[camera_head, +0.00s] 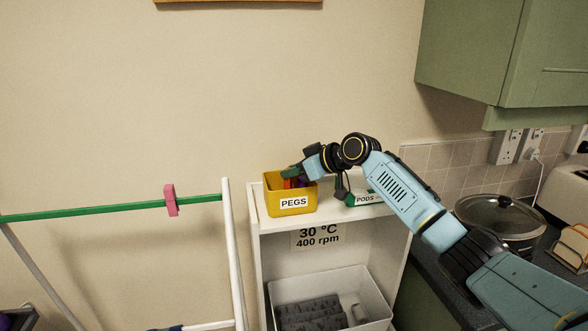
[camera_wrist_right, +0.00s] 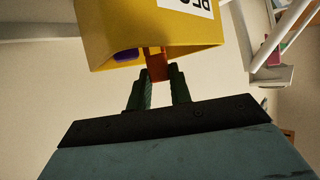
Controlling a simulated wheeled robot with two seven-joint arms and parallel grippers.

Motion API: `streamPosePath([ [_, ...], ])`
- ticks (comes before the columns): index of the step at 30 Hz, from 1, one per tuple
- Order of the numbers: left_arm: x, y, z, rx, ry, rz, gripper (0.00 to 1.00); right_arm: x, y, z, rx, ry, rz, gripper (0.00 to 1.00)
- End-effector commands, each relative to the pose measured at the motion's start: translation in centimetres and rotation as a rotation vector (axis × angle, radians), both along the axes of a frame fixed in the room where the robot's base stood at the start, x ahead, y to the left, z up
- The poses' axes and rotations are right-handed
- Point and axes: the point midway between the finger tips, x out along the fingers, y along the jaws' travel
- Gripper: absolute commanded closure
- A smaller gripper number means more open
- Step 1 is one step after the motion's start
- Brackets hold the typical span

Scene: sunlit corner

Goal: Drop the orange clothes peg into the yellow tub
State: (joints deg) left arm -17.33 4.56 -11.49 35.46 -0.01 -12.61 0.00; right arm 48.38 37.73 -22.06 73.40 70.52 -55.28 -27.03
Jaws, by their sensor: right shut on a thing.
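The yellow tub (camera_head: 275,205), labelled PEGS, stands on top of the white shelf unit and has several coloured pegs in it. My right gripper (camera_head: 291,172) is over the tub's opening. In the right wrist view my right gripper (camera_wrist_right: 160,88) is shut on the orange clothes peg (camera_wrist_right: 157,66), which sits between the green fingertips. The peg overlaps the rim of the yellow tub (camera_wrist_right: 125,30) in that view. I cannot tell how deep it is inside. A purple peg (camera_wrist_right: 127,55) shows in the tub. My left gripper is not in view.
A box labelled PODS (camera_head: 366,199) stands right of the tub, under my right arm. A pink peg (camera_head: 171,200) is on the green rail (camera_head: 100,211) of the rack at left. A lidded pot (camera_head: 500,215) stands on the counter at right.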

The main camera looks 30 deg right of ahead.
Motion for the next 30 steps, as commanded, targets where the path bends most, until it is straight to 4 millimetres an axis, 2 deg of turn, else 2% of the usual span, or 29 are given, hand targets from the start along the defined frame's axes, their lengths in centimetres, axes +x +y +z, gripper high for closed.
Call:
streamPosePath([
  [3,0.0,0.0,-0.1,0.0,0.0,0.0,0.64,0.0,0.0,-0.1,0.0,0.0,0.0,1.0],
  [4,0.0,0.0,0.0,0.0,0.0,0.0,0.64,0.0,0.0,-0.1,0.0,0.0,0.0,0.78],
  [9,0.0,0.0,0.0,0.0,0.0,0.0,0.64,0.0,0.0,-0.1,0.0,0.0,0.0,0.58],
  [17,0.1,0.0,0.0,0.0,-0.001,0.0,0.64,0.0,0.0,0.0,0.0,0.0,0.0,0.58],
  [22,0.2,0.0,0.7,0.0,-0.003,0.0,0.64,0.0,0.0,1.6,-0.001,-0.002,0.0,0.58],
  [26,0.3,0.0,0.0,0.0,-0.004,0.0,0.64,-1.8,-1.2,2.1,-0.003,-0.001,-0.001,0.58],
  [30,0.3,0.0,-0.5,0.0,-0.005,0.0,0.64,-4.3,-2.7,3.6,-0.005,-0.002,-0.001,0.58],
])
